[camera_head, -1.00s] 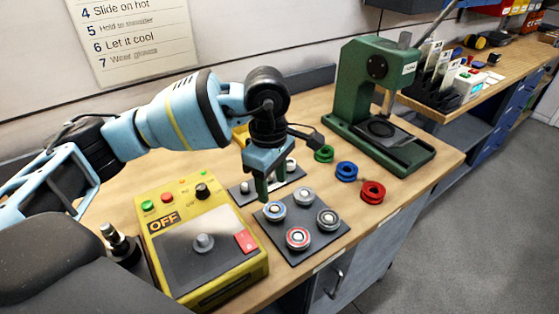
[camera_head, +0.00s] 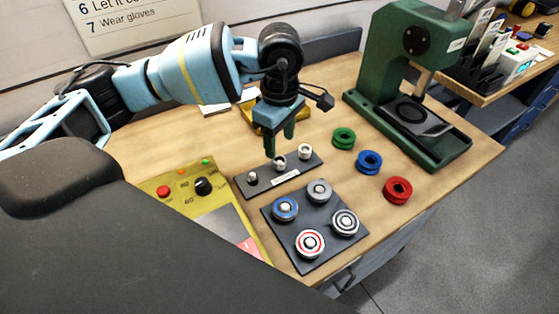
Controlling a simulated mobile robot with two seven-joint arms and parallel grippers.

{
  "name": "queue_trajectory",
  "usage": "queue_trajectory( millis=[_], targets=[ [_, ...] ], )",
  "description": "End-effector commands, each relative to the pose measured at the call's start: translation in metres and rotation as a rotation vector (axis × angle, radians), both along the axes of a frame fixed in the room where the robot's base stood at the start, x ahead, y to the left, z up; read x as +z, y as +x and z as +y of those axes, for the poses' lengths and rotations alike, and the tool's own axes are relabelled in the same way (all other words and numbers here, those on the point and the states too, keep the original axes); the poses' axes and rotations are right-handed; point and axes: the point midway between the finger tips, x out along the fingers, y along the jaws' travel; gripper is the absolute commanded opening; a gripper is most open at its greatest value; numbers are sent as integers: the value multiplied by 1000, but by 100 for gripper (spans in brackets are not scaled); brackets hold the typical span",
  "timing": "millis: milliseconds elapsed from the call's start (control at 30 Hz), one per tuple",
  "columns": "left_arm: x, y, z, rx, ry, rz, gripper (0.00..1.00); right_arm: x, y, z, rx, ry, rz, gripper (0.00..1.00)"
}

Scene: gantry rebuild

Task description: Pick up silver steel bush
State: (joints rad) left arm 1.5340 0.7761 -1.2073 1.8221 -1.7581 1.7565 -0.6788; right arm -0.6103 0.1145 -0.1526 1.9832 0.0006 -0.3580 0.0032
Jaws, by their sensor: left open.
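A narrow dark holder (camera_head: 294,174) on the bench carries a row of small silver bushes: a left one (camera_head: 252,179), a middle one (camera_head: 279,163) and a right one (camera_head: 305,152). I cannot tell from their look which one is the steel bush. My left gripper (camera_head: 280,146) points down with its green fingers apart, just above or behind the middle bush. Nothing shows between the fingers. My right gripper is not in view.
A dark plate (camera_head: 315,226) with several round ringed parts lies in front of the holder. Green (camera_head: 344,138), blue (camera_head: 368,162) and red (camera_head: 397,190) rings lie to the right. A green press (camera_head: 400,60) stands behind them. A yellow control box (camera_head: 178,190) is at left.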

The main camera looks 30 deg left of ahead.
Motion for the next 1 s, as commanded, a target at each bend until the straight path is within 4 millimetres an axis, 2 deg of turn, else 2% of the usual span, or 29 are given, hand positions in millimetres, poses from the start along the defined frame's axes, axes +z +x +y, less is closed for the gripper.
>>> queue_trajectory(
  millis=[267,600,900,1000],
  targets=[
    [-12,-1,0,0,0,1,51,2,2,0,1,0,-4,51],
    [-55,-2,0,1,-1,1,51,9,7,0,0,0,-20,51],
    [-60,-2,1,1,0,0,51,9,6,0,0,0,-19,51],
    [-60,-2,1,1,0,0,40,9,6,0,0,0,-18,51]
  ],
)
